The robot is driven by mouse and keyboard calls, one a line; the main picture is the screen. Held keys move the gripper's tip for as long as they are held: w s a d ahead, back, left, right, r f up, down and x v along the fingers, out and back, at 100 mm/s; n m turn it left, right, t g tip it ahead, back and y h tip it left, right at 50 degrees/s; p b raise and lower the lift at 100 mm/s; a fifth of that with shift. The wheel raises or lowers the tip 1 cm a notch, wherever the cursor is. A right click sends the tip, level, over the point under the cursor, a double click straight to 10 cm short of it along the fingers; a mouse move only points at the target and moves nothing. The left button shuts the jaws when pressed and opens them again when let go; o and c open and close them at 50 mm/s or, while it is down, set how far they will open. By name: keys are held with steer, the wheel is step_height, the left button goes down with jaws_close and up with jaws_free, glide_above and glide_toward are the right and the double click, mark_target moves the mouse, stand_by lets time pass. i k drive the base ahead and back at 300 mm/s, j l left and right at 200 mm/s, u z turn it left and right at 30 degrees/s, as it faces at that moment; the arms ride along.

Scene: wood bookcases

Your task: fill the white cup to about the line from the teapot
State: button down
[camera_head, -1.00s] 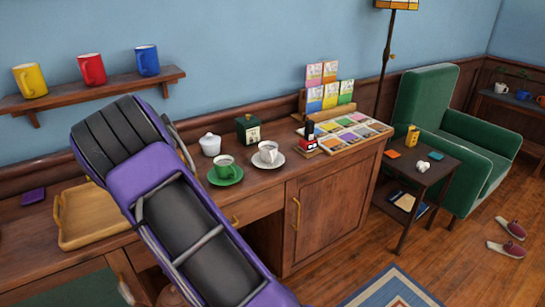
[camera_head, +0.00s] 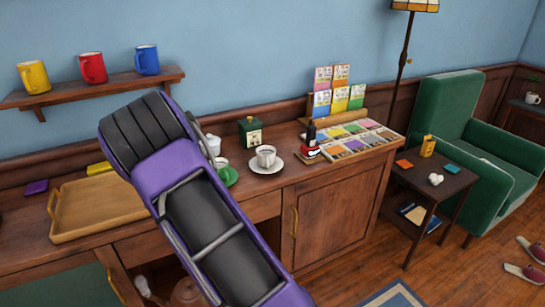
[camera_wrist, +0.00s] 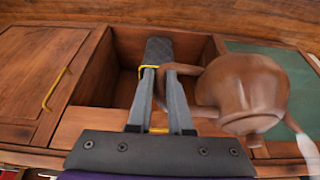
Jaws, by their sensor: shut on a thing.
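The white cup (camera_head: 266,155) stands upright on a white saucer (camera_head: 267,168) on the wooden counter. Its line and the level inside cannot be made out. The brown teapot (camera_wrist: 247,90) is at the right of my gripper (camera_wrist: 163,75) in the wrist view, with its handle (camera_wrist: 190,72) at the fingers. My gripper is shut on the teapot handle. In the head view, the teapot (camera_head: 187,291) shows partly behind my arm, low in front of the counter and left of the cup. My fingers are hidden there.
A green cup and saucer (camera_head: 230,178), partly behind my arm, stand left of the white cup. A white lidded pot (camera_head: 213,143), dark green tin (camera_head: 250,131), small bottle (camera_head: 311,135) and packet display (camera_head: 355,140) stand nearby. A wooden tray (camera_head: 98,207) lies left.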

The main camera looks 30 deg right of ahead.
mark_target(266, 159)
steer(key=k+l, duration=0.1)
steer(key=l, duration=1.35)
steer(key=k, duration=0.05)
